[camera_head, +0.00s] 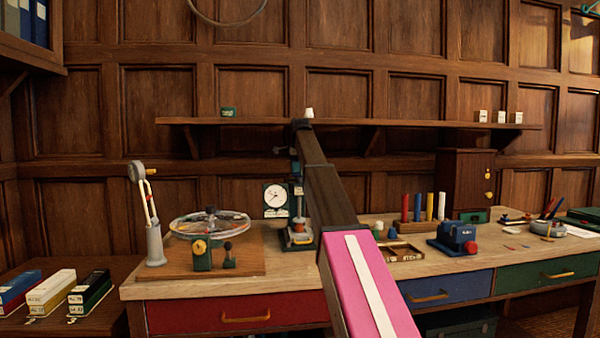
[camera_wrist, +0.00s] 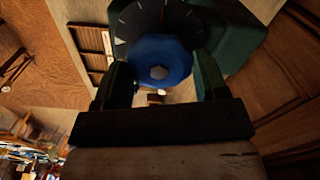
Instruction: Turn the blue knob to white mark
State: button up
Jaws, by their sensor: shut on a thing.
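The blue knob (camera_wrist: 160,52) is eight-sided with a grey centre cap and fills the space between my fingers in the wrist view. Behind it is a dark round dial (camera_wrist: 128,22) with thin pale marks around its rim. The dial is on a green housing (camera_wrist: 236,30). My gripper (camera_wrist: 161,80) is shut on the knob, with one dark finger on each side of it. I cannot tell which mark is the white one or where the knob points. In the head view my arm crosses the middle of the bench, and I cannot make out my gripper or the knob there.
A compartmented wooden tray (camera_head: 403,254) lies on the bench (camera_head: 300,280); it also shows beside the housing in the wrist view (camera_wrist: 92,45). A blue device (camera_head: 453,240) with a red knob stands to the right.

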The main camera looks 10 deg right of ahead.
jog(key=n, duration=0.4)
jog(key=shift+w+n, duration=0.15)
jog(key=shift+n, duration=0.15)
jog(key=shift+r+n, duration=0.1)
jog(key=shift+n, duration=2.2)
jog(key=o, duration=0.9)
jog(key=shift+a, duration=0.1)
jog(key=shift+o, duration=0.2)
jog(key=shift+w, duration=0.15)
